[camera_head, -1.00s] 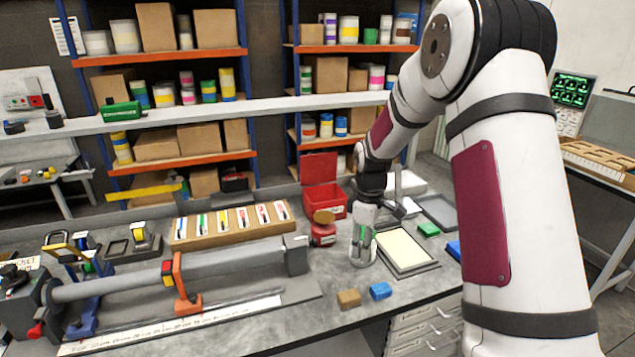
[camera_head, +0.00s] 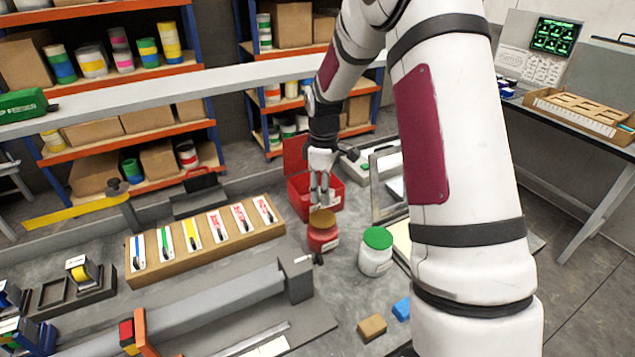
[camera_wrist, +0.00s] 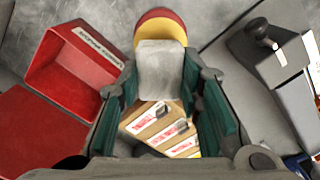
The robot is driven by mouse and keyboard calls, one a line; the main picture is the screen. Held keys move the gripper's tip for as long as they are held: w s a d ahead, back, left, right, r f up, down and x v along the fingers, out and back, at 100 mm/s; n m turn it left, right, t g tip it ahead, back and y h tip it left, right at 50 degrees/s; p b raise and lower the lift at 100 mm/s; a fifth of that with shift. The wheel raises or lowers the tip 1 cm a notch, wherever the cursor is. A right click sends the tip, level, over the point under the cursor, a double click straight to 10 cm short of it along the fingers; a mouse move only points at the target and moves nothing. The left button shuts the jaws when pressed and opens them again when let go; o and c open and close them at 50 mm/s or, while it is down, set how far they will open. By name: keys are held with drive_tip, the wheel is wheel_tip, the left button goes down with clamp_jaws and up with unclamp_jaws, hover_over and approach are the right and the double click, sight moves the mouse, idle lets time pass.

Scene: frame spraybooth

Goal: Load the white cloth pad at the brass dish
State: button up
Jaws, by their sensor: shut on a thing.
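My gripper (camera_head: 320,200) points down just above the brass dish (camera_head: 322,217), which tops a squat red can (camera_head: 322,238) on the bench. In the wrist view the gripper (camera_wrist: 160,85) is shut on a pale grey-white cloth pad (camera_wrist: 160,66), held between its green-lined fingers. The brass dish (camera_wrist: 160,30) shows yellow with a red rim just beyond the pad. The pad overlaps its near edge in that view; I cannot tell whether they touch. In the head view the pad is too small to make out.
An open red bin (camera_head: 330,192) stands right behind the can. A white jar with a green lid (camera_head: 375,252) stands to the right. A wooden rack of labelled cards (camera_head: 210,240) lies left, and a clamp bar's grey end block (camera_head: 295,280) in front. Blue and tan blocks lie nearer.

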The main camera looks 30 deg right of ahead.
sight(323, 218)
drive_tip(key=shift+f+b, duration=0.6)
drive_tip(key=shift+f, duration=2.25)
drive_tip(key=shift+f, duration=1)
drive_tip(key=shift+r+p, duration=0.6)
drive_tip(key=shift+r, duration=2.95)
drive_tip(key=w+a+f+m+b, duration=0.1)
drive_tip(key=w+a+f+m, duration=0.1)
drive_tip(key=a, duration=0.4)
drive_tip(key=w+a+f+m+b, duration=0.1)
drive_tip(key=w+a+f+m, duration=0.2)
drive_tip(key=a+m, duration=0.4)
drive_tip(key=shift+w+a+f, duration=0.15)
drive_tip(key=shift+w+f, duration=0.2)
drive_tip(key=shift+w, duration=0.2)
